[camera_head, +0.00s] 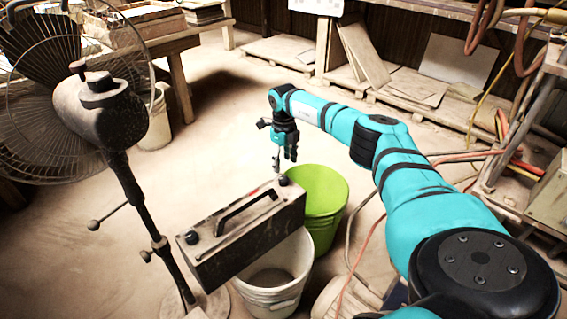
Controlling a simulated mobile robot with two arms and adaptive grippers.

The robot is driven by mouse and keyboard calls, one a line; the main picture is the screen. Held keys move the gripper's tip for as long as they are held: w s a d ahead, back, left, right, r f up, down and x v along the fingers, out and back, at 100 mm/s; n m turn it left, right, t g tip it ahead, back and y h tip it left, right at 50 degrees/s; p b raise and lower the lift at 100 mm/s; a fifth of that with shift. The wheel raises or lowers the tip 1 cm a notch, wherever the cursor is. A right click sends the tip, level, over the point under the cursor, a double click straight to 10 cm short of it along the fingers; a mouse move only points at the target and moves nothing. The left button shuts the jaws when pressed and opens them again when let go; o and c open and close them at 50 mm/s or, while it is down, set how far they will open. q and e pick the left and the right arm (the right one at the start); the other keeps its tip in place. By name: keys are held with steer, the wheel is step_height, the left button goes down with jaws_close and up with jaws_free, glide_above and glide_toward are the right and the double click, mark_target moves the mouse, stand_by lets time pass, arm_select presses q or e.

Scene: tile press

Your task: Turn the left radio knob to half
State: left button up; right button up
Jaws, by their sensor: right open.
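The radio (245,240) is a dark, dusty box with a black carry handle (236,209) on top. One dark round knob (191,237) is at the left end of its top. Another dark knob (283,180) is at the right end. I cannot read the setting of either knob. My right gripper (284,158) points down above the right-end knob and is open, with nothing seen between its fingers. A thin upright piece shows between the gripper and the radio; I cannot tell if they touch. My left gripper is not in view.
A black standing fan (100,95) is close on the left of the radio. A green bucket (318,190) and a white bucket (272,295) stand by the radio. Hoses and a metal rack are at the right.

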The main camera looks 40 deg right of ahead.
mark_target(283, 179)
step_height(283, 179, up, 5)
stand_by(0.7)
